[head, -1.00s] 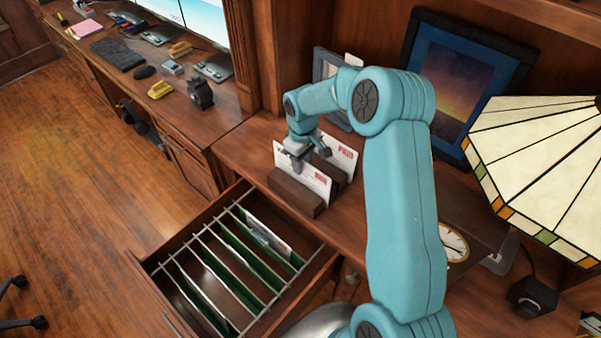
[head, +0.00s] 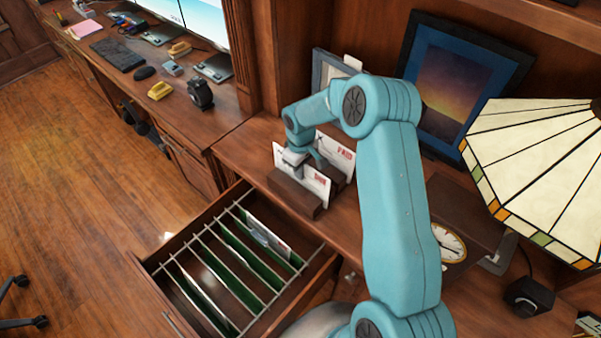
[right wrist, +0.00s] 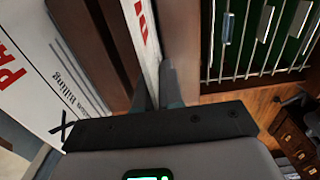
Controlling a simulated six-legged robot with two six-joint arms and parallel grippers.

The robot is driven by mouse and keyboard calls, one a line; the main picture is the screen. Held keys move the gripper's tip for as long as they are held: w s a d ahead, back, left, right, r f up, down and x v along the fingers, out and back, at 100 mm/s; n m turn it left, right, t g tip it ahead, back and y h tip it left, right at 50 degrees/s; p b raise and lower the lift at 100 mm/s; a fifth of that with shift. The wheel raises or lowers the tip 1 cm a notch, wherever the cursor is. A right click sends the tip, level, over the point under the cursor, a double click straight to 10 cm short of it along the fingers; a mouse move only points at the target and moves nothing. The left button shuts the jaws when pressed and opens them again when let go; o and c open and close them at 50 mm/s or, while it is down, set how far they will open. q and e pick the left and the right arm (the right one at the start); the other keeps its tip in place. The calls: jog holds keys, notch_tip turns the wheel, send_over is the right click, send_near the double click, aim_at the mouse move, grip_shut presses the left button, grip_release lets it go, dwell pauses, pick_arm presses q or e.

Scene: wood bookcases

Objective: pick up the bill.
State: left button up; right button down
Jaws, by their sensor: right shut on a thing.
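The front bill (head: 317,187) is a white paper with red print, standing upright in a dark wooden holder (head: 294,194) on the desk. My right gripper (head: 295,165) reaches down on its upper left part and is shut on it. In the right wrist view, the bill (right wrist: 143,32) runs edge-on between my right gripper's fingers (right wrist: 157,92). A second white paper, marked PAID in red (head: 338,158), stands behind it in the holder. It also shows at the left of the right wrist view (right wrist: 45,70). My left gripper is out of view.
An open drawer (head: 180,243) with wire dividers and green folders is in front of the holder. A stained-glass lamp (head: 540,160), clock (head: 449,242) and picture frame (head: 462,80) stand to the right.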

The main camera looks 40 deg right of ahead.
notch_tip(320, 180, up, 20)
jog(key=b, duration=0.2)
jog(key=shift+w, duration=0.1)
dwell(1.0)
